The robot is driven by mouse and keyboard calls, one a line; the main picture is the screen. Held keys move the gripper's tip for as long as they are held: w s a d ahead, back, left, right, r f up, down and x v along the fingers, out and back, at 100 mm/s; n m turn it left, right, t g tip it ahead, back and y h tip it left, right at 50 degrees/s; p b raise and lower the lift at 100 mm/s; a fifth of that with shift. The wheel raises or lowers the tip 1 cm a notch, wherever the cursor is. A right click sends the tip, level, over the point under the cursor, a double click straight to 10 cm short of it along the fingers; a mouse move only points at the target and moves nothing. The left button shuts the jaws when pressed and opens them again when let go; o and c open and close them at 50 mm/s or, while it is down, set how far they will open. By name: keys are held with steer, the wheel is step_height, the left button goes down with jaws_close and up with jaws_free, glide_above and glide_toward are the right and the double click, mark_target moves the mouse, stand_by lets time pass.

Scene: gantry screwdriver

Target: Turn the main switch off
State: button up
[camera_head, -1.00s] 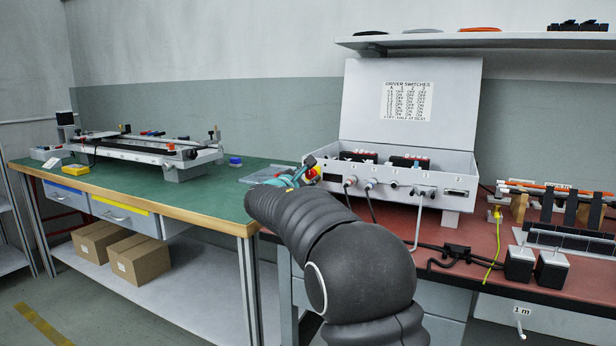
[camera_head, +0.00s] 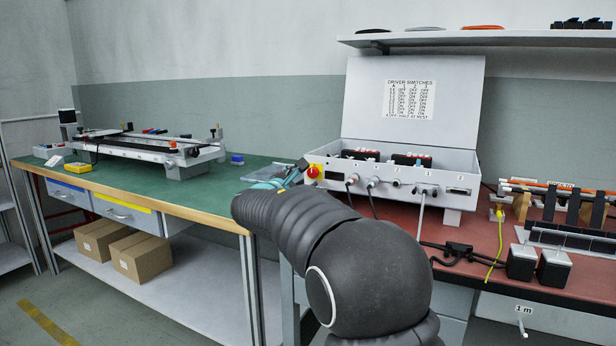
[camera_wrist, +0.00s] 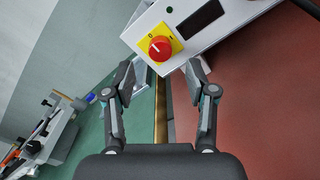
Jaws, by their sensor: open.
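The main switch (camera_head: 314,172) is a red rotary knob on a yellow plate, at the left end of the front panel of the grey control box (camera_head: 455,170). The switch also shows in the wrist view (camera_wrist: 159,48), tilted, with a small O and I printed on the plate above the knob. A pale mark on the knob seems to lean toward the O side, but it is small. My gripper (camera_wrist: 161,80) is open and empty, its fingers apart below the knob in the wrist view and not touching it.
The box's lid stands open with a switch table (camera_head: 408,100) on it. Cables hang from the front sockets. A green bench (camera_head: 200,195) with a gantry rig (camera_head: 150,148) is at left. Black blocks (camera_head: 537,264) and a rack stand at right on the red bench top.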

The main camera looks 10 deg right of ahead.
steer(key=v, duration=0.7)
